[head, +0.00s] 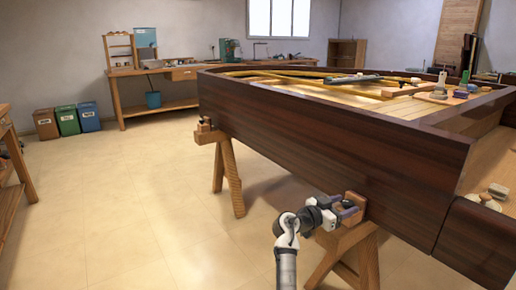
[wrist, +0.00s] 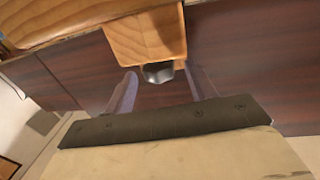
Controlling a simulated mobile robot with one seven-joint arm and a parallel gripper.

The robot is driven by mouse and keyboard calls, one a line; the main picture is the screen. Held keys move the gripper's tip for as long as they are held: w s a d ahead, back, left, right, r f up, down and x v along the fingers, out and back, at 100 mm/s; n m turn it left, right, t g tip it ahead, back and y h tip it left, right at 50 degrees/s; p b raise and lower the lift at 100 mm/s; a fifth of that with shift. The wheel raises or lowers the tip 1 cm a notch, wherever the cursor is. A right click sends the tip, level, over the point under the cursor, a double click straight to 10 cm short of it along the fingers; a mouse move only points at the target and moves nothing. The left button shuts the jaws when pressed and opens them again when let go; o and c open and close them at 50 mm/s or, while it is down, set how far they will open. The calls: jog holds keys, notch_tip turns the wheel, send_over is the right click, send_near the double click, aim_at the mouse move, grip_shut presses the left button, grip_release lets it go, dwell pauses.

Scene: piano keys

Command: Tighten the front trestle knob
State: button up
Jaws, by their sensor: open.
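The front trestle (head: 358,250) stands under the near end of the dark wooden piano body (head: 330,140). Its wooden end block (wrist: 145,35) fills the top middle of the wrist view, with the small dark knob (wrist: 158,73) sticking out of it. My gripper (head: 342,210) is open at that block. In the wrist view its two fingers (wrist: 160,84) point toward the block, one on each side of the knob. A gap shows between the knob and each finger. In the head view the knob is hidden or too small to tell from my gripper.
Another trestle (head: 228,170) supports the piano's far left corner. Tools lie on top, including a long dark one (head: 355,79). A workbench (head: 170,75) and several bins (head: 67,121) stand at the back left. The floor (head: 140,200) left of my arm is clear.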

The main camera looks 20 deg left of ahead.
jog(key=shift+s+d+r+n+t+y+p, duration=0.15)
jog(key=shift+n+t+y+p, duration=0.6)
jog(key=shift+p, duration=1.1)
jog(key=shift+s+d+r+n+t+y+p, duration=0.15)
jog(key=shift+n+t+y+p, duration=0.55)
jog(key=shift+p, duration=1.1)
jog(key=y+p, duration=0.1)
jog(key=p, duration=0.2)
jog(key=n+t+y+p, duration=0.1)
jog(key=y+p, duration=0.1)
jog(key=p, duration=0.1)
jog(key=n+y+p, duration=0.1)
jog(key=p, duration=0.2)
jog(key=shift+d+n, duration=0.25)
jog(key=shift+d, duration=0.05)
jog(key=shift+y+p, duration=0.45)
jog(key=shift+p, duration=0.45)
